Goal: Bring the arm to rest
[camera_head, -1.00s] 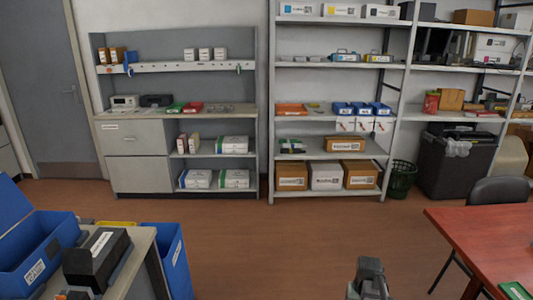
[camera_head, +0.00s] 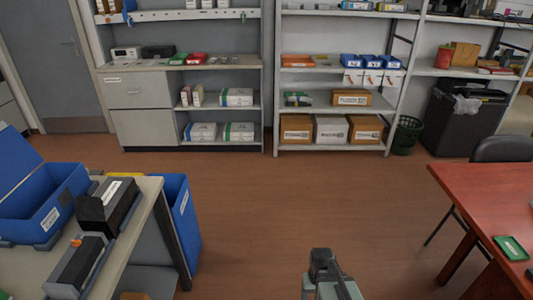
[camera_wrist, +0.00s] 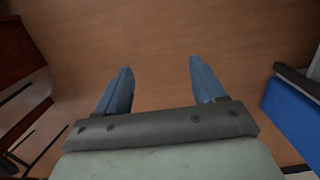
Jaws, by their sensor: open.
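My gripper (camera_wrist: 160,75) is open and empty in the wrist view, its two blue-grey fingers apart with bare brown floor beyond them. In the head view my arm's end (camera_head: 325,265) shows at the bottom, over the floor between the grey bench and the red table. The fingertips are hard to make out there. Two dark toner cartridges lie on the bench at left, one farther back (camera_head: 112,203) and one nearer (camera_head: 78,265) with an orange part on top. Neither is touched by my gripper.
A blue bin (camera_head: 45,200) with a raised lid stands on the grey bench (camera_head: 140,235). Another blue bin (camera_head: 182,215) is beside the bench. A red table (camera_head: 490,215) with a green tray (camera_head: 511,248) stands at right. Shelves line the back wall. The floor (camera_head: 280,190) between is clear.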

